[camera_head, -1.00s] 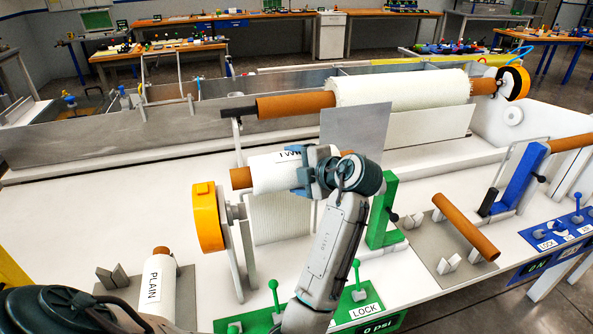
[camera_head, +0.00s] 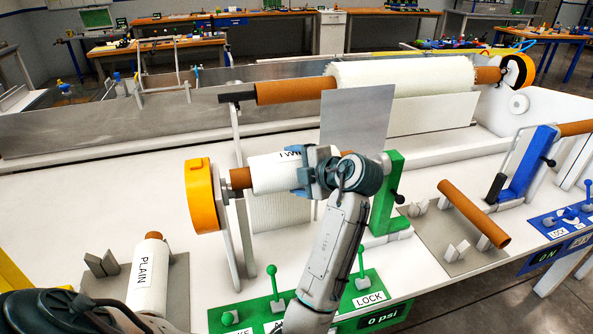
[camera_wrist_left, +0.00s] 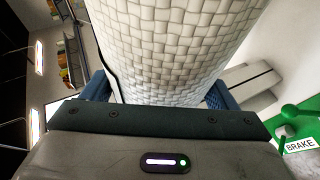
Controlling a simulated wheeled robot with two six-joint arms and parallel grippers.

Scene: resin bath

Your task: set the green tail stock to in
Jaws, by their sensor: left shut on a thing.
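The green tail stock (camera_head: 394,182) stands upright on its base, with a black knob on its right side. My left gripper (camera_head: 313,170) is shut around a white woven roll on a brown core, its label partly hidden. The roll (camera_head: 267,176) lies level between the orange wheel (camera_head: 203,196) and the tail stock. Its left core end is close beside the wheel; I cannot tell if they touch. My wrist hides most of the roll's right end and its gap to the tail stock. The left wrist view shows the woven roll (camera_wrist_left: 165,50) between the blue jaws. My right gripper is not in view.
A PLAIN roll (camera_head: 146,275) lies at lower left. A bare brown core (camera_head: 473,212) rests at right near a blue stock (camera_head: 525,166). A large white roll (camera_head: 400,88) lies behind.

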